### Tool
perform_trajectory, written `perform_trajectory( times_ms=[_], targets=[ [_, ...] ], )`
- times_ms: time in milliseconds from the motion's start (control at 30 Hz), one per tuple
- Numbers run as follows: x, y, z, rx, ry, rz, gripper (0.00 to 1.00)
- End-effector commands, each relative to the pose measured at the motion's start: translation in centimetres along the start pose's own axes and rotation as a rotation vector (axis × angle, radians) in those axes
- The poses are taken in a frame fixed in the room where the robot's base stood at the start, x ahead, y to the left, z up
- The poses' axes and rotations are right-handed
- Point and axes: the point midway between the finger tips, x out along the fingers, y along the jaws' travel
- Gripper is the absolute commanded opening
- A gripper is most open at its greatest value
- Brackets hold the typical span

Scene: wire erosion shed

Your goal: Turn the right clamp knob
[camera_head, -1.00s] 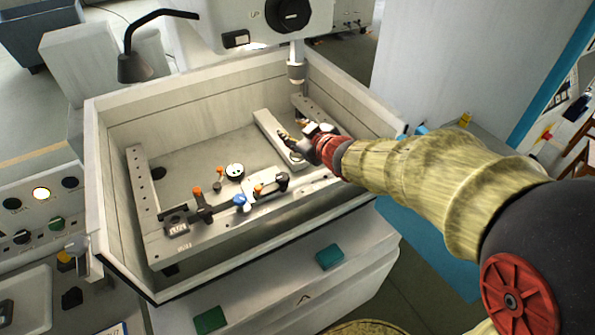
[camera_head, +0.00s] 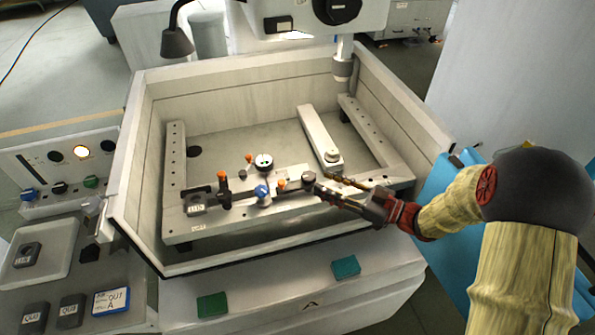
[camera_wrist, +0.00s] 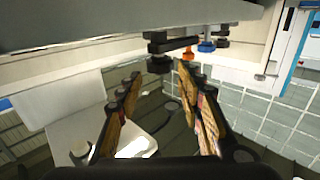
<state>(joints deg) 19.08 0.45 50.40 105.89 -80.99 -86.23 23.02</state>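The clamp bar sits on the front rail (camera_head: 232,228) of the work tank. At its right end is a black clamp knob (camera_head: 308,178); a blue knob (camera_head: 262,192) and orange-topped pins (camera_head: 281,184) stand to its left. My gripper (camera_head: 322,186) reaches in low from the right, its fingertips close to the black knob. In the wrist view the two fingers are apart, and the black knob (camera_wrist: 159,64) shows between and just beyond their tips. I cannot tell whether a finger touches it. Nothing is held.
A round dial (camera_head: 264,161) and a left orange-topped knob (camera_head: 222,177) stand on the fixture. A pale bar (camera_head: 318,135) lies behind my gripper. The machine head's nozzle (camera_head: 343,65) hangs at the back right. The tank walls (camera_head: 400,95) enclose the fixture.

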Motion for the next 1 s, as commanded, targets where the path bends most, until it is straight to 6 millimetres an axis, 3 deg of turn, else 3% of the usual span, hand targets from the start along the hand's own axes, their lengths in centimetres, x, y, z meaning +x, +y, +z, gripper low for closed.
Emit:
perform_trajectory(
  times_ms=[500,700,1000],
  targets=[
    [9.0,0.0,0.1,-0.002,-0.001,-0.001,0.37],
    [10.4,0.1,0.1,-0.001,-0.001,0.002,0.37],
    [10.6,0.1,0.0,-0.001,-0.001,0.002,0.37]
  ],
)
